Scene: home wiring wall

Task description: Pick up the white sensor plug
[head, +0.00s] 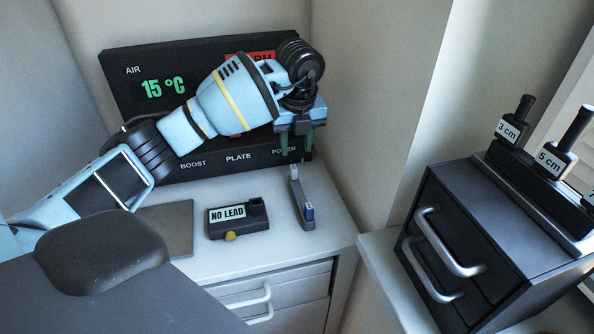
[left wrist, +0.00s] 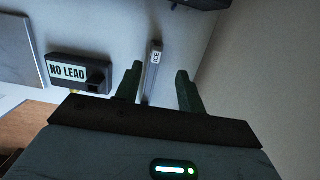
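The white sensor plug (head: 294,173) appears to be the small pale piece standing at the far end of a narrow grey holder (head: 303,196) on the white cabinet top. In the left wrist view a pale, marked piece (left wrist: 155,57) shows at the far end of that strip; its mark is too small to read. My left gripper (head: 299,146) is above the holder's far end, apart from it in the head view. Its two dark green fingers (left wrist: 155,88) are spread with nothing held between them, and the strip shows in the gap. My right gripper is in neither view.
A black NO LEAD box (head: 238,217) with a yellow knob stands left of the holder. Behind is a black display panel (head: 135,88) reading 15 °C. A dark drawer unit (head: 470,235) carrying labelled 3 cm and 5 cm pieces stands right. A wall rises close right of the holder.

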